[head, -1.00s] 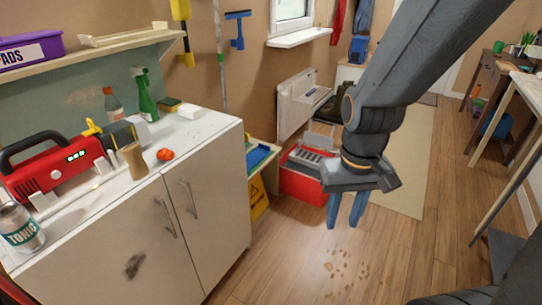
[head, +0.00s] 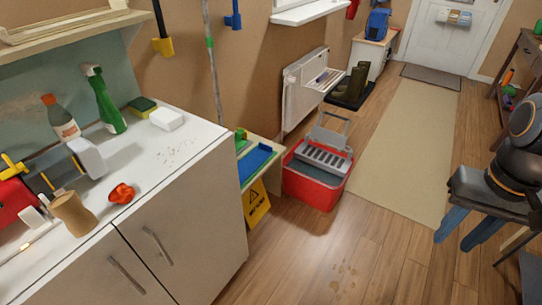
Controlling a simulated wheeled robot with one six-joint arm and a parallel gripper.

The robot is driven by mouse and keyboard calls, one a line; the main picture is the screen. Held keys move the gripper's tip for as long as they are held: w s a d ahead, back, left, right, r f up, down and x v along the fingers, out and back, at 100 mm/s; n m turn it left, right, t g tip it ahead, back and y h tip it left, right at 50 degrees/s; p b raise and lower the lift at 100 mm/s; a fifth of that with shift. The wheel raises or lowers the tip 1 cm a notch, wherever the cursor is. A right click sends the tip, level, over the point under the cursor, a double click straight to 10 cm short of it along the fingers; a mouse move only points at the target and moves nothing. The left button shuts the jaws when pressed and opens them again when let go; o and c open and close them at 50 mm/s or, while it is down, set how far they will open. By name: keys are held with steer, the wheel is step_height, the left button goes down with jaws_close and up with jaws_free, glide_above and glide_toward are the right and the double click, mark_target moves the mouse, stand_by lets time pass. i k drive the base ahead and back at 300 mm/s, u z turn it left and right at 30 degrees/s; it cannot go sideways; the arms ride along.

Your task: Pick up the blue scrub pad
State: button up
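I cannot make out a blue scrub pad for certain in the head view. Small coloured blocks, one bluish, sit in a holder (head: 455,17) on the far door, too small to identify. A yellow sponge with a dark green top (head: 142,106) and a white block (head: 168,119) lie on the white counter. My gripper (head: 455,243) is at the right, above the wooden floor, pointing down. Its two blue fingers are apart with nothing between them, well away from the counter.
The white counter (head: 195,190) holds a green spray bottle (head: 105,100) and a red crumpled thing (head: 122,193). A low bench bears a blue tray (head: 255,162). A red bucket (head: 312,188) stands on the floor. A beige runner (head: 405,145) leaves clear room.

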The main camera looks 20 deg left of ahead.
mark_target(250, 164)
steer(key=u, duration=0.05)
steer(key=i, duration=0.6)
steer(key=u, duration=0.85)
steer(key=i, duration=0.55)
steer(key=u, duration=0.65)
